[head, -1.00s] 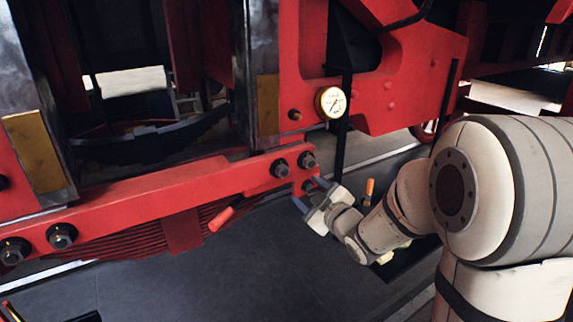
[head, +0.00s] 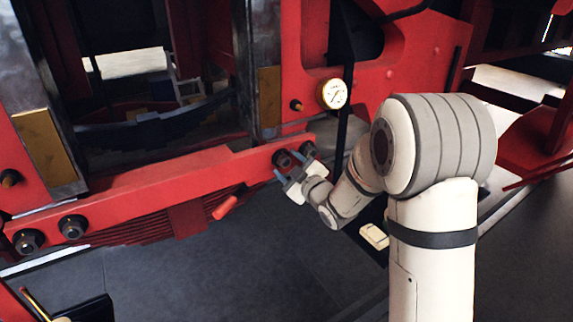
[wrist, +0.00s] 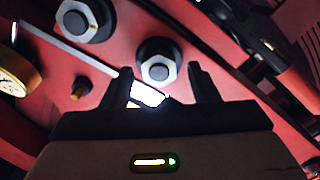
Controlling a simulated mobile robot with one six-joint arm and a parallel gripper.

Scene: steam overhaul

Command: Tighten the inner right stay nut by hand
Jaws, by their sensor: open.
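The inner right stay nut (head: 282,158) is a dark hex nut on the right end of the red beam, left of a similar outer nut (head: 308,150). In the wrist view the inner nut (wrist: 158,62) shows a pale hex rim, a dark washer and a stud end, ahead of the gap between my fingers. The outer nut (wrist: 85,18) is at upper left there. My gripper (head: 289,167) is open, its fingers pointing at the inner nut from the front. In the wrist view my gripper (wrist: 160,78) is empty; I cannot tell whether a fingertip touches the nut.
A pressure gauge (head: 333,94) and a dark knob (head: 296,105) sit on the red frame above. The beam (head: 150,187) carries two more nuts at left. A red-orange handle (head: 225,207) juts out below it.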

